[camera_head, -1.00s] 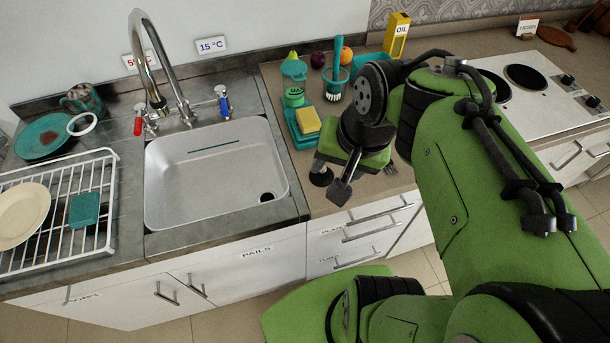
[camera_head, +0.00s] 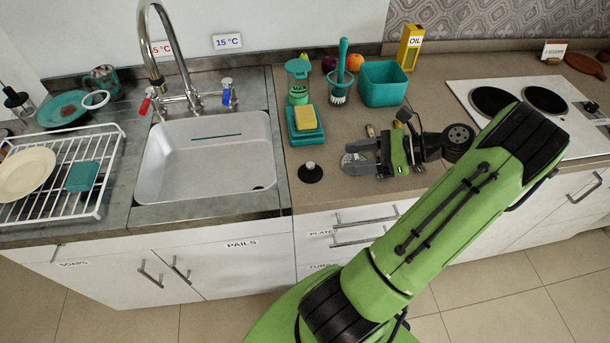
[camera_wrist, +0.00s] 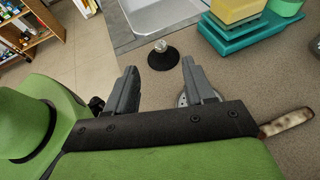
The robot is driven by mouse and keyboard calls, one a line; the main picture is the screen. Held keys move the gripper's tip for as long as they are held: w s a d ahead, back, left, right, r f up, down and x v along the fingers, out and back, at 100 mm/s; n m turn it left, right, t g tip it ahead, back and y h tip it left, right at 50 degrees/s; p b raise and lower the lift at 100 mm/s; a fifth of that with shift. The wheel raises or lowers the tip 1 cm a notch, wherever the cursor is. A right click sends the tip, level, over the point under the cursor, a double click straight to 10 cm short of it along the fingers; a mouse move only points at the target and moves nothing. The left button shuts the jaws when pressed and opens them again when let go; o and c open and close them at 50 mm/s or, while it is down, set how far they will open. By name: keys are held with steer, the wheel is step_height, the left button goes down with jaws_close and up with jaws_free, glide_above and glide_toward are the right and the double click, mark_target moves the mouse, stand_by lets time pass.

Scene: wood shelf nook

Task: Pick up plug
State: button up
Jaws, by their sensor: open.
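The plug (camera_head: 310,172) is a black round disc with a small knob on top. It lies on the countertop just right of the sink, near the front edge. In the wrist view the plug (camera_wrist: 163,55) shows beyond my fingertips, between their lines. My gripper (camera_head: 349,157) is to the right of the plug, pointing left towards it, apart from it. In the wrist view my gripper (camera_wrist: 160,80) has its two grey fingers spread with nothing between them.
A teal tray with a yellow sponge (camera_head: 306,118) stands behind the plug. A teal bin (camera_head: 383,83), a brush in a holder (camera_head: 340,75) and an oil box (camera_head: 410,47) stand further back. The sink (camera_head: 208,155) is at left. A metal disc and a handled utensil (camera_wrist: 287,122) lie near my gripper.

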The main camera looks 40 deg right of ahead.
mark_target(312, 164)
steer(key=b+x, duration=0.5)
steer(key=x, duration=0.6)
steer(key=shift+w+a+f+b, duration=0.1)
steer(key=shift+w+f+b, duration=0.05)
steer(key=shift+f+b, duration=0.15)
steer(key=shift+r, duration=0.1)
jaws_close()
